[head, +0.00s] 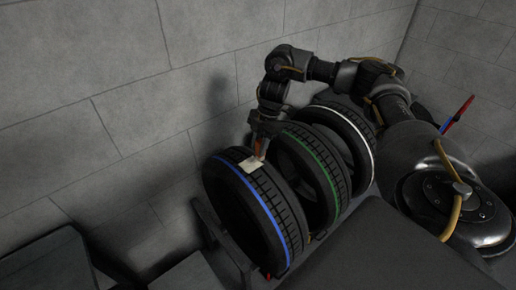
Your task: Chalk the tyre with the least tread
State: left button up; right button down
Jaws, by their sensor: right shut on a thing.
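Three black tyres stand upright side by side. The nearest tyre has a blue stripe (242,212), the middle one a green stripe (308,178) and the farthest a white stripe (353,140). My right gripper (261,146) points down above the top of the blue-striped tyre. It is shut on a small orange piece, probably the chalk (260,150). A pale patch (251,164) lies on the top of the blue-striped tyre, just below the fingertips. I cannot tell whether the held piece touches it. Tread depths are hard to compare from here. My left gripper is not in view.
A dark rack (217,235) holds the tyres low in front. A grey block wall (110,90) rises close behind them. Dark box shapes (45,265) stand at lower left. A red and blue object (457,115) shows at the right, behind my arm.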

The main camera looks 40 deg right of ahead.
jog(key=r, duration=0.2)
jog(key=shift+s+d+r, duration=0.1)
jog(key=shift+s+r, duration=0.1)
jog(key=shift+r, duration=0.15)
jog(key=shift+w+r, duration=0.1)
jog(key=shift+r, duration=0.5)
